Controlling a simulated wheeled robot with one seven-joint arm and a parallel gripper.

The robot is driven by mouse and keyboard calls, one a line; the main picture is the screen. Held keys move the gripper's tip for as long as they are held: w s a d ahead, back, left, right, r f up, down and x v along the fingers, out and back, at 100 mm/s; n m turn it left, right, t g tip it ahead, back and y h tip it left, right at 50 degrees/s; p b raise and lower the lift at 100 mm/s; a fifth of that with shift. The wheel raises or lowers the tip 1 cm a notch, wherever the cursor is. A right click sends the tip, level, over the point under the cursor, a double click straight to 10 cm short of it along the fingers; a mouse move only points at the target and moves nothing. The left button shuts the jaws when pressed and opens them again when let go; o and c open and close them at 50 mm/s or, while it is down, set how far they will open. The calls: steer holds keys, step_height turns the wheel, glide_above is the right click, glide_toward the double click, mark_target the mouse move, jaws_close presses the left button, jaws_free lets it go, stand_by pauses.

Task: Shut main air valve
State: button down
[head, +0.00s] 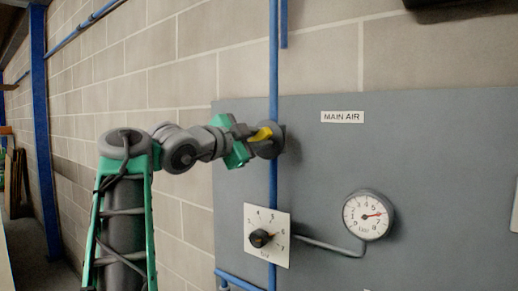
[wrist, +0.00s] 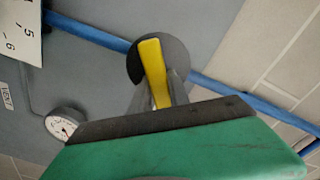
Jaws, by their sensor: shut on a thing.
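The main air valve has a yellow lever (head: 262,134) on a round dark grey body (head: 270,148), set on the vertical blue pipe (head: 274,60) left of the "MAIN AIR" label (head: 342,117). The lever points left and slightly down, across the pipe. My gripper (head: 247,137) reaches it from the left and is shut on the lever. In the wrist view the yellow lever (wrist: 153,65) lies between the grey fingers of my gripper (wrist: 158,92), in front of the round body (wrist: 135,62). The lever's near end is hidden by my gripper.
A white plate with a black knob (head: 261,238) sits below the valve, partly in front of the pipe. A round pressure gauge (head: 367,215) with a red needle is at lower right, joined by a thin grey pipe (head: 330,245). The grey panel (head: 430,150) is otherwise largely bare.

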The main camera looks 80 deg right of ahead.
steer(key=m+b, duration=0.1)
steer(key=m, duration=0.1)
steer(key=m+b, duration=0.1)
steer(key=shift+s+f+m, duration=0.1)
steer(key=shift+f+m, duration=0.25)
steer(key=shift+m, duration=0.05)
steer(key=shift+m+b, duration=0.8)
steer(key=shift+m, duration=0.9)
steer(key=shift+a, duration=0.1)
steer(key=c, duration=1.2)
jaws_free()
steer(key=shift+c, duration=0.2)
steer(key=v, duration=0.7)
steer(key=shift+a+b, duration=0.35)
steer(key=shift+b, duration=0.1)
